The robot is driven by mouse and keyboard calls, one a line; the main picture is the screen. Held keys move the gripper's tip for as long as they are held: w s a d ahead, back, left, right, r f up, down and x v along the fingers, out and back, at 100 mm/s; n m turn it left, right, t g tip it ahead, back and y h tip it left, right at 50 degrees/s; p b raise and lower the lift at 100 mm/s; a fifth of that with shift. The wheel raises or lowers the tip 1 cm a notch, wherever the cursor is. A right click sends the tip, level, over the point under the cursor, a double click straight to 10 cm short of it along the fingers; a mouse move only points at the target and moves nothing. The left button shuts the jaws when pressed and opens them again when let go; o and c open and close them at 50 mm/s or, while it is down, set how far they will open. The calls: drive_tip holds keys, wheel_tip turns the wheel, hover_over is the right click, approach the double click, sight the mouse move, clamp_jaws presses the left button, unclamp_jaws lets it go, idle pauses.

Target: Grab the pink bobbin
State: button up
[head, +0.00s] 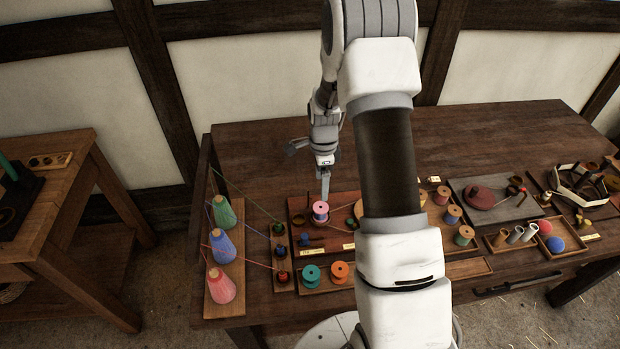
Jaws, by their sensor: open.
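The pink bobbin (320,210) stands upright on a reddish-brown board (340,240) on the long wooden table. My gripper (325,190) points down right at the bobbin, with a finger reaching to its top. The jaws are open, but they are seen nearly edge-on. I cannot tell whether a finger touches the bobbin or stands just behind it. The bobbin rests on the board. My arm hides the part of the board to the right of it.
Green, blue and pink thread cones (223,246) stand at the left, with threads running to small spools (281,276). Teal (311,276) and orange (339,272) spools lie in a front tray. The table's back (260,140) is clear.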

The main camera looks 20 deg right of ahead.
sight(321, 207)
wheel_tip(321, 207, down, 11)
drive_tip(key=b, duration=0.7)
drive_tip(key=shift+f+b, duration=0.15)
drive_tip(key=shift+b, duration=0.15)
drive_tip(key=c, duration=0.9)
drive_tip(key=shift+r+p, duration=2.3)
drive_tip(key=shift+r, duration=1.8)
drive_tip(key=shift+d+f, duration=0.1)
